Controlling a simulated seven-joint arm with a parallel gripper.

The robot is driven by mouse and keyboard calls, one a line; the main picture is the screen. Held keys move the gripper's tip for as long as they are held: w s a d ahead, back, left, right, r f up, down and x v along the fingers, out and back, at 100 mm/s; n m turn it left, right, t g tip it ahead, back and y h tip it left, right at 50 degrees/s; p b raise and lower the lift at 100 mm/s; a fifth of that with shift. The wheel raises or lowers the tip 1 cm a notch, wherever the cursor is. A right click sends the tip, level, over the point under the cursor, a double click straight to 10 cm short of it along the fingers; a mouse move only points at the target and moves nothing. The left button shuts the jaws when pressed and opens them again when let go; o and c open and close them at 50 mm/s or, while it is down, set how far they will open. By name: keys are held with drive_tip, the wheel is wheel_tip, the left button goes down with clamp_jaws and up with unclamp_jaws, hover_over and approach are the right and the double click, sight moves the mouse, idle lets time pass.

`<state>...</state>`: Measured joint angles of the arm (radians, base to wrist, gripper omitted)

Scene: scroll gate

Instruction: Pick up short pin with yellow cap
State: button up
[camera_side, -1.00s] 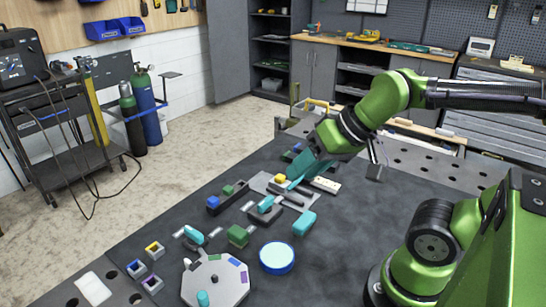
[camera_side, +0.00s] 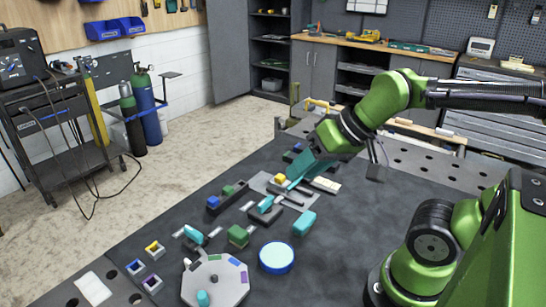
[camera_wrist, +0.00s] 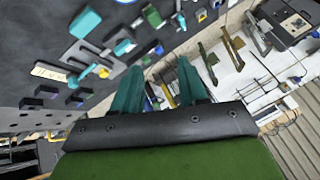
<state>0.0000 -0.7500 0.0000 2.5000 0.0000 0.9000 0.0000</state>
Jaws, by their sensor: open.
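A small yellow-topped piece, which looks like the yellow cap (camera_side: 279,178), sits on the grey slotted plate in the side view. A yellow piece on a slotted plate also shows in the wrist view (camera_wrist: 103,73), left of my fingers. My gripper (camera_side: 292,184) has teal fingers and hangs just right of the yellow cap in the side view, pointing down at the plate. In the wrist view the two fingers of my gripper (camera_wrist: 158,64) are apart, with nothing held between them. The pin's shaft below the cap is not visible.
Teal-handled blocks (camera_side: 304,222), a green block (camera_side: 238,236) and a blue block (camera_side: 213,202) stand close by. A grey octagonal disc (camera_side: 215,284) and a round blue-rimmed dish (camera_side: 277,257) lie toward the front. The dark table (camera_side: 350,245) is clear at right.

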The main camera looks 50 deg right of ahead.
drive_tip(key=shift+o, duration=1.4)
